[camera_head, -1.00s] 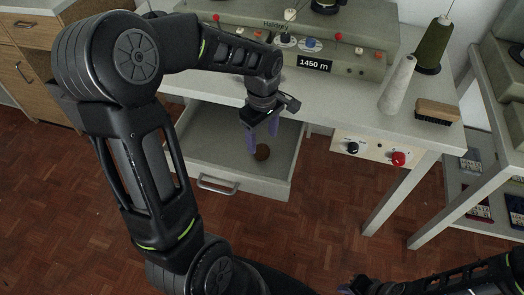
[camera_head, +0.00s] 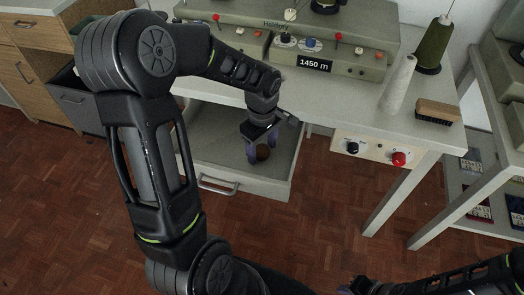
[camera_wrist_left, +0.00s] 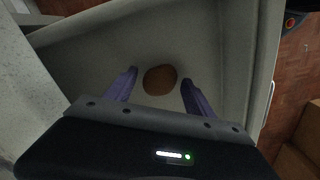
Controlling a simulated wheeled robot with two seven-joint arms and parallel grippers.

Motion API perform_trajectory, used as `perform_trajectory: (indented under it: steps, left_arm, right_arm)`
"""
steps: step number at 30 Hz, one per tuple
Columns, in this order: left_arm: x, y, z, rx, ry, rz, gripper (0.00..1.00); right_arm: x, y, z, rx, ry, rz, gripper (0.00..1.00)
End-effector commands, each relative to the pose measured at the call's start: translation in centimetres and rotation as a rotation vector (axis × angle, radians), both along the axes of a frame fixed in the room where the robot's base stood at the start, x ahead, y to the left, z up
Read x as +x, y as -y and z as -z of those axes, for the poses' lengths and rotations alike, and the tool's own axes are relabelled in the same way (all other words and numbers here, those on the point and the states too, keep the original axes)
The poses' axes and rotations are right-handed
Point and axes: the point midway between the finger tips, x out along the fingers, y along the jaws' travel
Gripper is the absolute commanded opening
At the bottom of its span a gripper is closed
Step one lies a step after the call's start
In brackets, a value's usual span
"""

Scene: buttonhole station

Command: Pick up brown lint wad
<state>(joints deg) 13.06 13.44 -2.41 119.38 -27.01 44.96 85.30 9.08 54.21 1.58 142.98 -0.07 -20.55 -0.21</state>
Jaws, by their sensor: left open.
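The brown lint wad (camera_head: 262,152) lies in the open grey drawer (camera_head: 222,172) under the table. In the left wrist view the wad (camera_wrist_left: 160,80) is a round brown lump on the drawer floor, between and slightly beyond the fingertips. My left gripper (camera_head: 262,158) reaches down into the drawer. Its purple fingers are open on either side of the wad, with gaps on both sides, and hold nothing. The fingers also show in the left wrist view (camera_wrist_left: 158,88). Part of my right arm shows at the bottom right of the head view; its jaws cannot be made out.
The drawer walls and the tabletop edge (camera_head: 320,120) stand close around my left gripper. On the table are a grey machine, a white cone (camera_head: 398,86), a green thread cone (camera_head: 434,46) and a brush (camera_head: 437,111). The drawer floor around the wad looks clear.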

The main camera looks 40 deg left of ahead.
Motion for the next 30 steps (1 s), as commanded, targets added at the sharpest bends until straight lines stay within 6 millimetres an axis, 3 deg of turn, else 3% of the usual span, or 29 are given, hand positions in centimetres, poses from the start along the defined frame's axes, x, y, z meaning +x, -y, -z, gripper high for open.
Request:
perform_trajectory:
  steps: [5, 25, 30]
  left_arm:
    - [0.0, 0.0, -0.01, 0.0, 0.0, 0.0, 0.56]
    - [0.0, 0.0, -0.01, 0.0, 0.0, 0.0, 0.01]
    - [0.0, 0.0, -0.01, 0.0, 0.0, 0.0, 0.0]
  right_arm:
    - [0.0, 0.0, 0.0, 0.0, 0.0, 0.0, 0.18]
    - [0.0, 0.0, 0.0, 0.0, 0.0, 0.0, 0.18]
    - [0.0, 0.0, 0.0, 0.0, 0.0, 0.0, 0.18]
